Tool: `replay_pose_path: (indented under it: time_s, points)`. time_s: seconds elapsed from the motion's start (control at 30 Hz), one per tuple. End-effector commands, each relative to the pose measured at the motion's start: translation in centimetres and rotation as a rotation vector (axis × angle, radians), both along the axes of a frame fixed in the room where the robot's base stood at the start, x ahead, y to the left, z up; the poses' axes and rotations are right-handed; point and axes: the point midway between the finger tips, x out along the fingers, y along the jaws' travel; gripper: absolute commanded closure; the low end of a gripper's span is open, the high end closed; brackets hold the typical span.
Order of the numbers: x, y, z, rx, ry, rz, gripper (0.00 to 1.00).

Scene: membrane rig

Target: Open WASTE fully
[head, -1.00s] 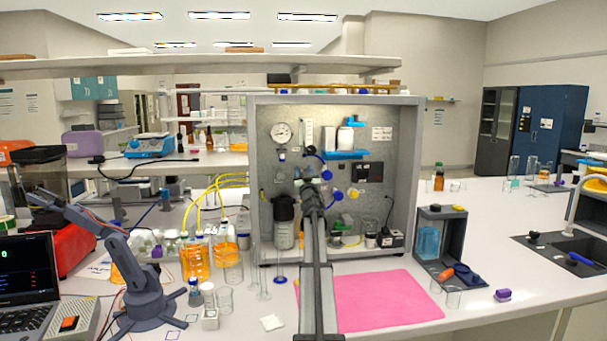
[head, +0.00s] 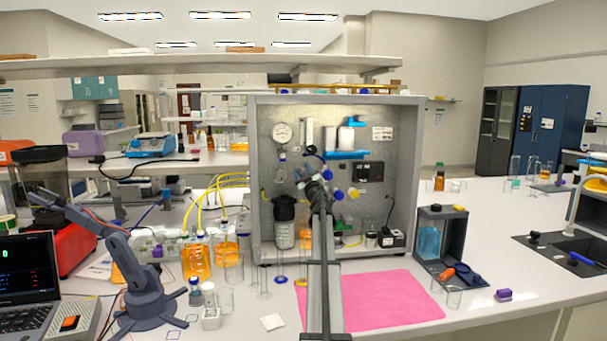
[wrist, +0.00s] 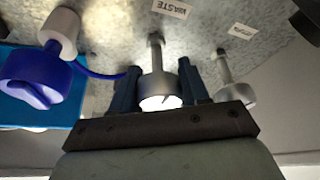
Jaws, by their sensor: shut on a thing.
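The WASTE label (wrist: 171,8) is on the metal panel in the wrist view, upside down. Below it a grey knob on a short stem, the WASTE knob (wrist: 156,84), stands out from the panel. My gripper (wrist: 158,76) is shut on this knob, with one dark finger on each side. The knob's pale round end face shows between the fingers, with a small dark mark on it. In the head view my gripper (head: 306,180) reaches into the cabinet; my arm hides the knob there, and I cannot tell how far it is turned.
A similar grey knob (wrist: 226,76) stands close to the right finger, under another label. A blue valve (wrist: 40,80) with a white collar and blue tube is at left. The grey cabinet (head: 420,180) surrounds my gripper. A pink mat (head: 385,300) lies in front.

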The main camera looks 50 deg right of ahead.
Motion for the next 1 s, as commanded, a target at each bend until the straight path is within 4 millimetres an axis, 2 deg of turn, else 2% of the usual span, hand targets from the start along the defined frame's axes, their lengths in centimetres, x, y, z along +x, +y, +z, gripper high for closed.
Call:
replay_pose_path:
  time_s: [0.1, 0.13, 0.37, 0.73, 1.0]
  points:
    - [0.0, 0.0, 0.1, -0.001, -0.001, 0.0, 0.86]
    - [0.0, 0.0, 0.1, -0.001, -0.001, 0.0, 0.54]
    - [0.0, 0.0, 0.1, 0.0, -0.002, 0.0, 0.32]
    - [-0.3, 0.2, -0.1, 0.001, -0.001, 0.0, 0.32]
    - [-2.5, 1.7, -1.0, 0.001, -0.001, 0.0, 0.32]
